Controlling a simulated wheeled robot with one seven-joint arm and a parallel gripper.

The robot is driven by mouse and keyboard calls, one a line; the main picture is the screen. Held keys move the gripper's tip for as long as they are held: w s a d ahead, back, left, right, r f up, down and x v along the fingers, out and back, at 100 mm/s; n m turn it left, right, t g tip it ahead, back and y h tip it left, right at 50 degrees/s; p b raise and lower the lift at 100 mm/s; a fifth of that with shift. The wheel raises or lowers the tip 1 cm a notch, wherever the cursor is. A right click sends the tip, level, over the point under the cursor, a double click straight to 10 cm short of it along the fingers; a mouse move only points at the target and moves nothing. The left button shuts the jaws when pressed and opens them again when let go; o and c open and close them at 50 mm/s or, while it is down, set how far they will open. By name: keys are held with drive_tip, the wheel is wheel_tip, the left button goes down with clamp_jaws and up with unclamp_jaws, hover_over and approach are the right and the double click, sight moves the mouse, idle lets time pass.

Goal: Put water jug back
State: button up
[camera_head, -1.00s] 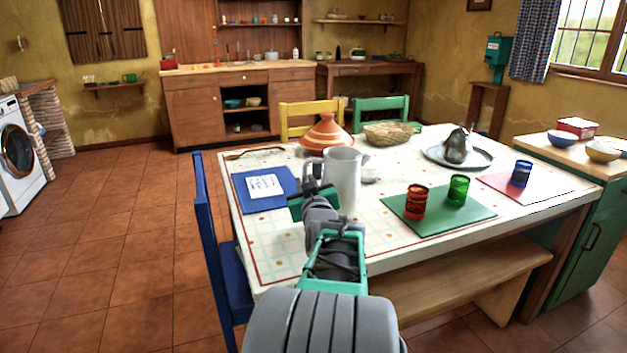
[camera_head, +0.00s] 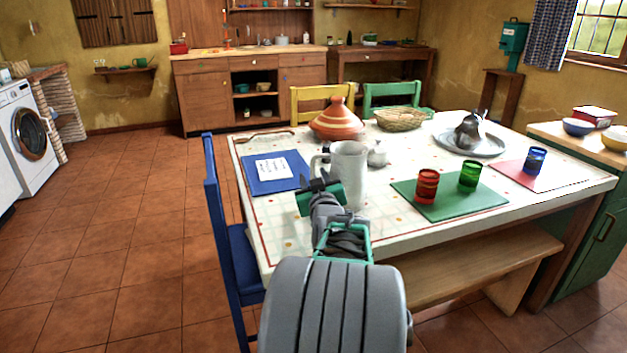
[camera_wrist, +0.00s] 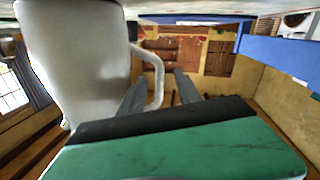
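The water jug (camera_head: 349,175), a pale grey-white pitcher with a handle on its left, is upright at the near left part of the dining table (camera_head: 300,228). In the wrist view the jug (camera_wrist: 75,65) fills the left side, with its curved handle (camera_wrist: 160,75) facing my gripper. My gripper (camera_head: 318,188) is just left of the jug, near its handle. In the wrist view the two fingers (camera_wrist: 160,92) are apart, and the handle appears between them. I cannot tell whether they touch it. My arm hides part of the table in front of the jug.
An orange tagine (camera_head: 337,122) and a small white pot (camera_head: 377,155) stand behind the jug. A blue mat (camera_head: 290,184) lies left; red (camera_head: 427,186) and green (camera_head: 469,177) cups are right. A blue chair (camera_head: 232,245) and wooden bench (camera_head: 470,265) border the table.

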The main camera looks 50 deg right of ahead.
drive_tip(key=p+v, duration=0.1)
drive_tip(key=v, duration=1.1)
drive_tip(key=shift+r, duration=0.1)
